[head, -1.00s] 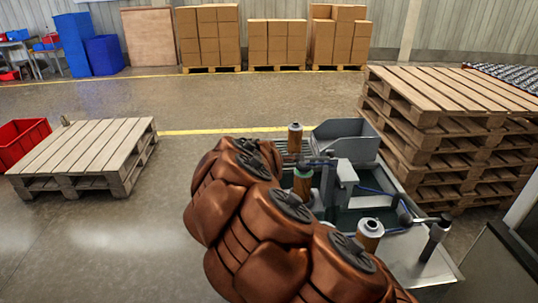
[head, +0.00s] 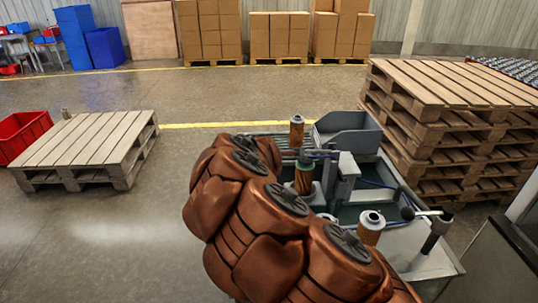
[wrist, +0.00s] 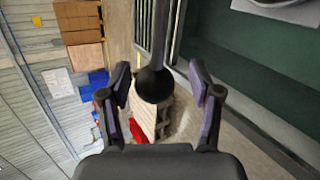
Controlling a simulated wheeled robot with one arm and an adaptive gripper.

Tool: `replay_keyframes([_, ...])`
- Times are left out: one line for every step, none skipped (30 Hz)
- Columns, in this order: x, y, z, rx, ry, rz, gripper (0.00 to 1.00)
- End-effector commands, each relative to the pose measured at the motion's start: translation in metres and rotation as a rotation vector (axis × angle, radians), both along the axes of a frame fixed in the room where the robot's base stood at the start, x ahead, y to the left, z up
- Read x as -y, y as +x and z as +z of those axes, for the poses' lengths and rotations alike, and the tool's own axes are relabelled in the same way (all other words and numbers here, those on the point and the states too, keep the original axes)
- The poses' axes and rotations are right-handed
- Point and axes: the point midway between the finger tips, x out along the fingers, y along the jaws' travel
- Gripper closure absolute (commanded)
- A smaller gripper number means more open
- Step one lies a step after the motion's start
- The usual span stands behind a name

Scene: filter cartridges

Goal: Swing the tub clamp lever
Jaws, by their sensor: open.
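A black ball knob (wrist: 154,86) on a grey lever rod (wrist: 160,30) shows in the wrist view. The ball lies between the two fingers of my open gripper (wrist: 161,98), with visible gaps on both sides. The rod runs up out of the picture. In the head view my copper arm hides the gripper. The green tub (head: 373,212) is partly behind the arm, and its green surface fills the upper right of the wrist view (wrist: 245,75). A black ball on a rod (head: 407,213) shows at the tub's right side; I cannot tell whether it is the same lever.
Orange-brown filter cartridges (head: 370,228) stand around the tub. A grey scoop-shaped bin (head: 347,130) sits behind it. Stacked pallets (head: 440,130) stand close on the right. A low pallet (head: 85,145) and red bin (head: 22,135) are at left, with open floor between.

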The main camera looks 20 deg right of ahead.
Motion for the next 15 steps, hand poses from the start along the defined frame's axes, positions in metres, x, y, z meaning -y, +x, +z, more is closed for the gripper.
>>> replay_keyframes([0.0,0.0,0.0,0.0,0.001,-0.001,0.36])
replay_keyframes([0.0,0.0,0.0,0.0,0.0,0.0,0.36])
replay_keyframes([0.0,0.0,0.001,0.001,0.001,0.0,0.36])
replay_keyframes([0.0,0.0,0.001,0.001,0.001,0.0,0.36])
replay_keyframes([0.0,0.0,0.001,0.001,0.001,0.0,0.36])
replay_keyframes([0.0,-0.001,0.002,0.001,0.0,-0.001,0.36])
replay_keyframes([0.0,-0.001,0.002,0.001,0.0,-0.001,0.36])
replay_keyframes([-0.001,-0.002,0.003,0.002,0.0,-0.001,0.36])
replay_keyframes([-0.001,-0.004,0.005,0.002,0.0,-0.002,0.36])
replay_keyframes([-0.002,-0.006,0.006,0.002,0.0,-0.002,0.36])
replay_keyframes([-0.003,-0.008,0.008,0.002,0.0,-0.002,0.36])
replay_keyframes([-0.005,-0.012,0.01,0.003,0.0,-0.002,0.36])
replay_keyframes([-0.006,-0.015,0.012,0.003,0.0,-0.002,0.36])
replay_keyframes([-0.008,-0.018,0.014,0.002,0.0,0.0,0.36])
replay_keyframes([-0.01,-0.022,0.017,0.002,0.001,0.001,0.36])
